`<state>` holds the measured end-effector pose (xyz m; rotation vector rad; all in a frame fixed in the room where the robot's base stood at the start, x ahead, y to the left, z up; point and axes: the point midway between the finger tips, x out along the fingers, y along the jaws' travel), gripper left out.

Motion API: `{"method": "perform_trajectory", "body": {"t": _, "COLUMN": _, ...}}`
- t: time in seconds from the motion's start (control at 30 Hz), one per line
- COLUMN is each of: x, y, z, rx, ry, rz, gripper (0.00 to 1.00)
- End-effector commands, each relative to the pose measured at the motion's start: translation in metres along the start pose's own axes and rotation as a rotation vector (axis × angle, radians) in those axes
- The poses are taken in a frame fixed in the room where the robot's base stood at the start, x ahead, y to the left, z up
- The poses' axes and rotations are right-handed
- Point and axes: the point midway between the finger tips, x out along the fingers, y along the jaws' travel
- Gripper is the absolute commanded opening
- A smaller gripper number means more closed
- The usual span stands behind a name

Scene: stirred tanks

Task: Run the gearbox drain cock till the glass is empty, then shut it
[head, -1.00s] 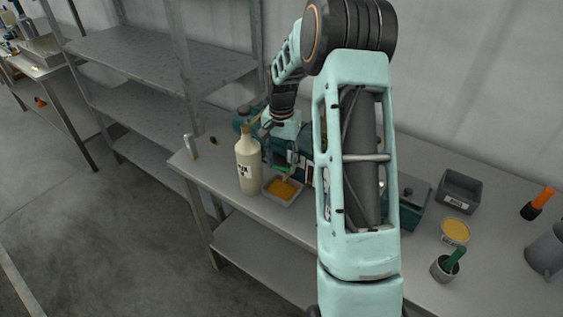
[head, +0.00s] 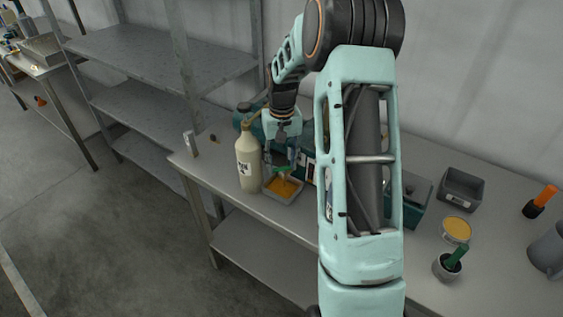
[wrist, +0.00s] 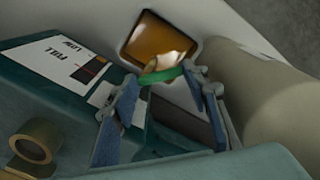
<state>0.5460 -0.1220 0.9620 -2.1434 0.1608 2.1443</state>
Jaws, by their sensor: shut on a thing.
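The teal gearbox (wrist: 50,85) stands on the bench, mostly behind my arm in the head view. Its white FULL/LOW plate (wrist: 60,52) shows in the wrist view with a small dark, reddish glass (wrist: 92,68); its exact level is unclear. The drain cock's green lever (wrist: 160,76) lies between the fingertips of my gripper (wrist: 162,82), which is shut on it. In the head view my gripper (head: 283,160) is just above the drain tray (head: 269,197). Amber oil (wrist: 150,38) lies in the tray, and a pale amber streak by the lever looks like running oil.
A cream bottle (head: 248,165) stands close left of the tray. A grey bin (head: 461,188), a yellow-filled tin (head: 456,229), a cup with a green handle (head: 449,264) and a grey jug (head: 546,250) stand at right. Metal shelving (head: 160,50) is behind left.

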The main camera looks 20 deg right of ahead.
Motion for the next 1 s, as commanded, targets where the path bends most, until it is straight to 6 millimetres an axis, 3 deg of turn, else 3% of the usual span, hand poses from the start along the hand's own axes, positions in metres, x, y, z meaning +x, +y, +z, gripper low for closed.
{"method": "perform_trajectory", "body": {"t": 0.5, "x": -0.0041, "y": -0.0014, "z": 0.0035, "rx": -0.355, "ry": 0.009, "rz": -0.001, "gripper": 0.17}}
{"method": "perform_trajectory", "body": {"t": 1.0, "x": -0.0063, "y": -0.0038, "z": 0.0046, "rx": -0.432, "ry": 0.010, "rz": -0.003, "gripper": 0.17}}
